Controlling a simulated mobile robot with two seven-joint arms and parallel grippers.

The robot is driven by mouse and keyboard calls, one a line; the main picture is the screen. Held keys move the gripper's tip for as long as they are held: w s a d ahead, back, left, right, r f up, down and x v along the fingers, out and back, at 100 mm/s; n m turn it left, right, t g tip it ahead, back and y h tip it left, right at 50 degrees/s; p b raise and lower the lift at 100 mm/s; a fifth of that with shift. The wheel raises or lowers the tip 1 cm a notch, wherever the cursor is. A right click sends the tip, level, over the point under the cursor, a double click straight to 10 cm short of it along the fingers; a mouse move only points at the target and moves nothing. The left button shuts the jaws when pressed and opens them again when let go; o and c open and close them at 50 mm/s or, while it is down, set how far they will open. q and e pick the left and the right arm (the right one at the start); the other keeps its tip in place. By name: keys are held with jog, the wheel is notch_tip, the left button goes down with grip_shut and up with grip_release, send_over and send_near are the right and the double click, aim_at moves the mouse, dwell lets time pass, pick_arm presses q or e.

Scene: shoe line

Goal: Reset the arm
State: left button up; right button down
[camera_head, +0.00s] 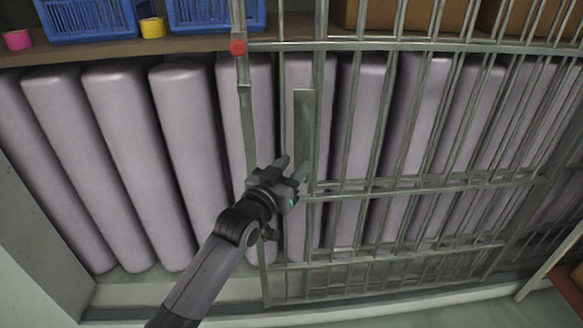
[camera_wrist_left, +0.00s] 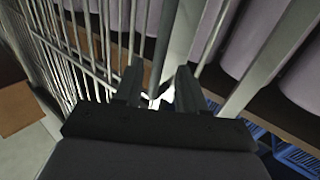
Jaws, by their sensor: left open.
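My left gripper (camera_head: 292,170) is in front of the metal barred gate (camera_head: 420,188), close to its flat handle plate (camera_head: 304,110). The gripper is open. In the left wrist view its two fingers (camera_wrist_left: 157,88) stand apart, with a grey vertical bar showing behind them. I cannot tell whether the fingers touch the gate or its handle. My left arm comes up from the bottom of the head view. My right gripper is not in view.
Several pale purple rolls (camera_head: 130,150) stand behind the gate and in the open part to its left. A shelf (camera_head: 130,48) above carries blue baskets (camera_head: 90,20), a pink cup (camera_head: 17,40) and a yellow cup (camera_head: 152,28). A red knob (camera_head: 237,47) is on the gate's left post.

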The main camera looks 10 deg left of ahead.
pick_arm(q)
jog(key=s+a+f+g+y, duration=0.1)
jog(key=s+a+f, duration=0.1)
jog(key=s+f, duration=0.35)
jog(key=s+a+f+n+g+y, duration=0.1)
jog(key=s+a+f, duration=0.2)
jog(key=s+f, duration=0.25)
jog(key=s+a+f+g+y, duration=0.1)
jog(key=s+a+f, duration=0.1)
jog(key=s+f, duration=0.3)
jog(key=s+a+f+g, duration=0.1)
jog(key=s+f, duration=0.3)
jog(key=s, duration=0.4)
jog(key=s+a+f+g+y+p, duration=0.1)
jog(key=s+a+f+g, duration=0.1)
jog(key=s, duration=0.6)
jog(key=shift+a+f+n+g, duration=0.3)
jog(key=shift+a+f, duration=0.6)
jog(key=shift+a, duration=0.2)
